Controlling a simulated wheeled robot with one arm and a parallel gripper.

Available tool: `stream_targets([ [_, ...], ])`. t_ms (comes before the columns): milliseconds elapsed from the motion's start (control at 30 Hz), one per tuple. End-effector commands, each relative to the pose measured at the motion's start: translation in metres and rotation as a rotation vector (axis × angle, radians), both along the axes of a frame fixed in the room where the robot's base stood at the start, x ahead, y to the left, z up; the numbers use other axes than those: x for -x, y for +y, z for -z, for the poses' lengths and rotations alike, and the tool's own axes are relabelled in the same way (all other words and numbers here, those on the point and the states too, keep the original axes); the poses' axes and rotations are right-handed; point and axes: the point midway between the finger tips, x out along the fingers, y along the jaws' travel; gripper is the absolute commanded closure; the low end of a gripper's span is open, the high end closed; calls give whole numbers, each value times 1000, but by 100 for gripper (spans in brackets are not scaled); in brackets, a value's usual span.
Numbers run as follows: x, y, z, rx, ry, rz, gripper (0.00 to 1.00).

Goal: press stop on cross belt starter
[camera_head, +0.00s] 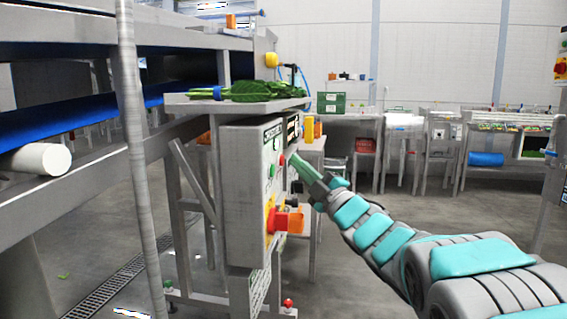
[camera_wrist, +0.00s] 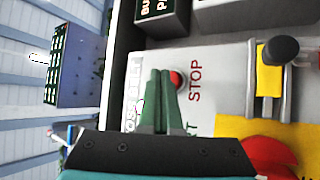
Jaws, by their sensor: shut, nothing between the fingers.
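The cross belt starter is a grey box (camera_head: 245,195) on a stand, left of centre in the head view. In the wrist view its pale face (camera_wrist: 225,75) fills the middle. A red button (camera_wrist: 177,79) sits beside the printed word STOP. My gripper (camera_head: 294,160) has green fingers closed together with nothing between them. In the wrist view the fingertips (camera_wrist: 160,74) overlap the left edge of the red button. I cannot tell whether they touch it. The fingers hide part of the face, including most of a second label ending in T.
A red rotary handle (camera_wrist: 268,155) on a yellow plate and a yellow hasp with a black knob (camera_wrist: 281,50) stick out of the face. A steel table (camera_head: 185,103) with leafy greens (camera_head: 262,90) is above the box. A steel post (camera_head: 137,150) stands left.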

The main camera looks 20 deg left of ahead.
Motion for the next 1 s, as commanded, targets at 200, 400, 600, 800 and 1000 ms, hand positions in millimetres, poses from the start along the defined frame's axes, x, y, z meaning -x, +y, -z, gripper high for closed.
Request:
stream_targets([
  [200, 1, 5, 0, -1, 1, 0, 100],
  [400, 1, 4, 0, -1, 0, 0, 100],
  [600, 1, 5, 0, 0, 0, 0, 100],
  [800, 2, 8, 0, 0, 0, 0, 100],
  [1000, 2, 10, 1, 0, 0, 0, 100],
])
